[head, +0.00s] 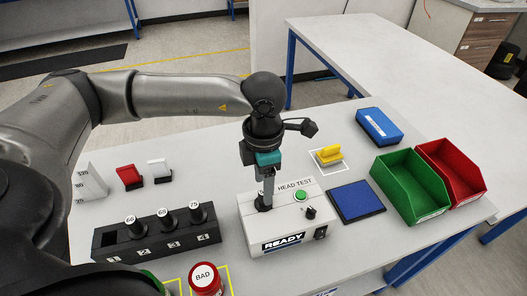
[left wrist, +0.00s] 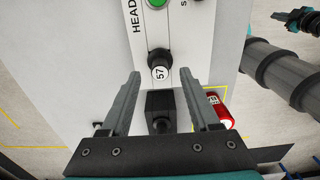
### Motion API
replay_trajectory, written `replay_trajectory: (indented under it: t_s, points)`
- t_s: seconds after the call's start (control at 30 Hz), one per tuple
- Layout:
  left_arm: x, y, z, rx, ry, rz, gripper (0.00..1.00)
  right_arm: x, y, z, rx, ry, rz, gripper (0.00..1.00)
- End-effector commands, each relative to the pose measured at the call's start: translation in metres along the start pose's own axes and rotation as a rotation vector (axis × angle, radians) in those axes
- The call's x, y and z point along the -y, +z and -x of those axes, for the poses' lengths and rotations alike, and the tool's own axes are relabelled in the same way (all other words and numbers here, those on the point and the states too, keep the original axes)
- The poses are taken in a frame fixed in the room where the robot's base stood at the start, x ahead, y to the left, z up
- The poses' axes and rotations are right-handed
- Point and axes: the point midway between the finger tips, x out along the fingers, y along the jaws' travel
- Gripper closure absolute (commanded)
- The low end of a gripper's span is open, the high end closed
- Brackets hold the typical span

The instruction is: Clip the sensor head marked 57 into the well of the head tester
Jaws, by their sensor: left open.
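The head tester (head: 285,232) is a white box with a green button, a knob and a display reading READY. My left gripper (head: 266,198) points down over its left part. In the left wrist view, the sensor head marked 57 (left wrist: 159,73) stands on the tester's face beside the green button, black with a white top label. The left gripper (left wrist: 161,82) is open, with its fingertips on either side of the head in the picture; contact cannot be told. The well is hidden under the head and gripper. A dark and teal part, probably my right gripper (left wrist: 300,20), shows at the edge.
A black rack (head: 155,238) left of the tester holds heads 66, 68 and 75; slot 1 looks empty. A red BAD container (head: 205,281) stands in front. A blue mat (head: 356,202), green bin (head: 412,186) and red bin (head: 452,172) lie to the right.

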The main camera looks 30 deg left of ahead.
Motion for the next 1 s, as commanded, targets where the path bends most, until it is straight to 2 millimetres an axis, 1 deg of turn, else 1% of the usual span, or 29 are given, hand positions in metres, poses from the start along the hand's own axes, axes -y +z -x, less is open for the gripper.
replay_trajectory:
  t_s: [0.03,0.1,0.3,0.4,0.5,0.6,0.7,1.0]
  points:
    - [-0.001,0.001,0.013,0.006,0.003,-0.001,0.38,0.0,0.0,0.001,0.0,0.0,0.0,1.0]
    - [-0.001,0.001,0.031,0.006,0.003,-0.001,0.38,0.0,0.0,0.001,0.0,0.0,0.0,1.0]
    - [0.0,0.001,0.078,0.005,0.003,0.0,0.38,0.0,0.0,0.002,0.0,0.0,0.0,1.0]
    - [0.0,0.001,0.097,0.004,0.001,-0.001,0.38,0.0,0.0,0.002,0.0,0.0,0.0,1.0]
    - [0.0,0.001,0.11,0.003,0.001,0.0,0.38,0.0,0.0,0.002,0.0,0.0,0.0,1.0]
    - [0.0,0.0,0.118,0.002,0.0,0.001,0.38,0.0,0.0,0.002,0.0,0.0,0.0,1.0]
    - [0.0,0.0,0.121,0.001,0.0,0.001,0.38,0.0,0.0,0.002,0.0,0.0,0.0,1.0]
    - [0.0,0.0,0.122,0.0,0.0,0.0,0.38,0.0,0.0,0.002,0.0,0.0,0.0,1.0]
